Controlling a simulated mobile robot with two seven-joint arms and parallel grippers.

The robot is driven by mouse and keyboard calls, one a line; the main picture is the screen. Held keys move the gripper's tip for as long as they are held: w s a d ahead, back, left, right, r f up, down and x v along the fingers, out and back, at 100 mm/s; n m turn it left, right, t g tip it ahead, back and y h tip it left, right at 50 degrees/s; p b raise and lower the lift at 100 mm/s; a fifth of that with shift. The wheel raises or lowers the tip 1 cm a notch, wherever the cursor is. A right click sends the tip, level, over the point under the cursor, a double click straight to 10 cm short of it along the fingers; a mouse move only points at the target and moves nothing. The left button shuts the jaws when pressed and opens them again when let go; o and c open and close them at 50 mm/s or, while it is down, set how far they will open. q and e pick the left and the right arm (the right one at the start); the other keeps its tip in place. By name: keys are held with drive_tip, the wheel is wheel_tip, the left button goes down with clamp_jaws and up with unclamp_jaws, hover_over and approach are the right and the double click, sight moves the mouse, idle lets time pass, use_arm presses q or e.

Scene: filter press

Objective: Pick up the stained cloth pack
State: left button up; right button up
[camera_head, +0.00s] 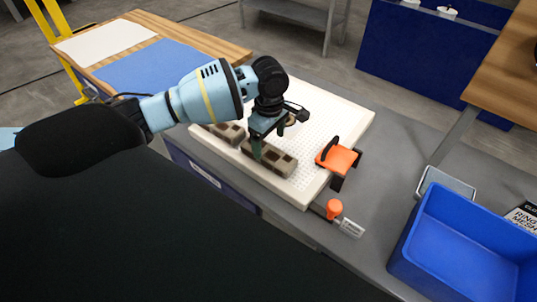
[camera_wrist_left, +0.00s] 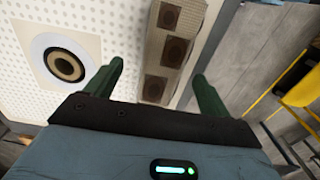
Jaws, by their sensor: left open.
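Two long grey-brown packs with dark square patches lie nearly end to end on the white perforated plate (camera_head: 345,113). The nearer pack (camera_head: 281,163) is partly behind my left gripper (camera_head: 258,153); the other pack (camera_head: 228,133) lies to its left. I cannot tell for certain which one is the stained cloth pack. My left gripper is open over the nearer pack. My right gripper is not in view.
A round ring with a dark centre (camera_wrist_left: 63,65) is on the plate beside the pack. An orange clamp (camera_head: 340,158) sits at the plate's right edge, with an orange knob (camera_head: 334,208) below. A blue bin (camera_head: 408,262) stands at the right. Grey bench (camera_head: 385,180) is clear between.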

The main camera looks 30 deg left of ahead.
sight(268, 151)
use_arm(q)
drive_tip(key=f, duration=0.4)
drive_tip(key=shift+s+f, duration=0.25)
drive_tip(key=shift+s, duration=0.05)
drive_tip(key=c, duration=1.1)
drive_tip(key=shift+r, duration=0.1)
